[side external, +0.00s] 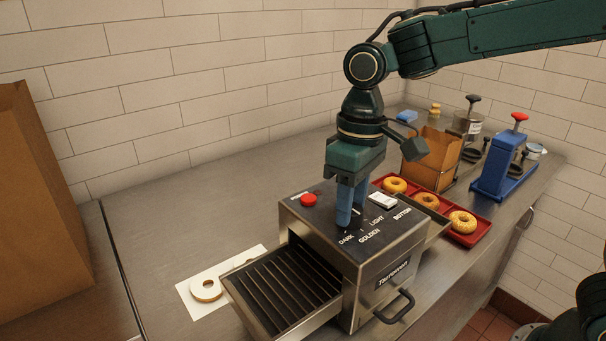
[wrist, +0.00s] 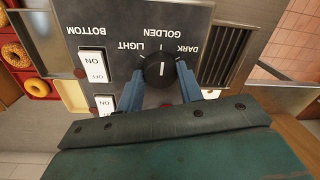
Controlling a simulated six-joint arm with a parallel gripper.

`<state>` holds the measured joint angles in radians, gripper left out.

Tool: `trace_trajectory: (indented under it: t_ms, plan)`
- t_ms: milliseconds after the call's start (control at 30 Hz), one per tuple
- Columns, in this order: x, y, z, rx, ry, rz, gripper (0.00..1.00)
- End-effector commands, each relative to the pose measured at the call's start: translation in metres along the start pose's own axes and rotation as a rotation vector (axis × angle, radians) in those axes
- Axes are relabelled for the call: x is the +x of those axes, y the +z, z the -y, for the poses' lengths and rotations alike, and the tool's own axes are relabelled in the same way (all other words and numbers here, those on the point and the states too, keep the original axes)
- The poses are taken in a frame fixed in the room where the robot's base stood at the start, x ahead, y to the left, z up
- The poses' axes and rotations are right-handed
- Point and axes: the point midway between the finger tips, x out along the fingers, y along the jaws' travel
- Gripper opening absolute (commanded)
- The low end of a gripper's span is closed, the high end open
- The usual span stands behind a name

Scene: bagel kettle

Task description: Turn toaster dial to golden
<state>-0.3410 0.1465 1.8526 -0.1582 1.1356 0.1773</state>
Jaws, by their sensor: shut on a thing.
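The steel toaster (side external: 375,262) stands on the counter with its black top panel facing up. Its round black dial (wrist: 160,70) shows in the wrist view, below upside-down LIGHT, GOLDEN and DARK labels. The dial's white line is roughly upright in that view, in line with the GOLDEN label (wrist: 162,33). My gripper (wrist: 160,84) is shut on the dial, one blue finger on each side. In the side external view my gripper (side external: 347,218) points straight down at the panel, and its fingers hide most of the dial.
White rocker switches (wrist: 93,64) and a red button (side external: 308,200) are near the dial. A slatted tray (side external: 278,289) extends at the toaster's front left. A red tray (side external: 481,232) of bagels lies behind, beside a blue stand (side external: 491,180). A bagel half (side external: 206,288) lies at left.

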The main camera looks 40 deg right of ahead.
Motion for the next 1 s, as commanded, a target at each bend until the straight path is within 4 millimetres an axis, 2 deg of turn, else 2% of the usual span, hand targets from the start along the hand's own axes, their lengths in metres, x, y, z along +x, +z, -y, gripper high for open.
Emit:
trace_trajectory:
  t_ms: [467, 500, 600, 1000]
  plan:
    - [-0.0006, -0.0001, 0.0002, -0.021, 0.000, 0.001, 0.14]
    - [-0.0006, -0.0001, 0.0002, -0.021, 0.000, 0.000, 0.40]
    - [-0.0005, -0.0001, 0.0002, -0.021, 0.000, 0.001, 0.58]
    - [-0.0033, -0.0003, 0.0001, -0.020, 0.000, 0.000, 0.58]
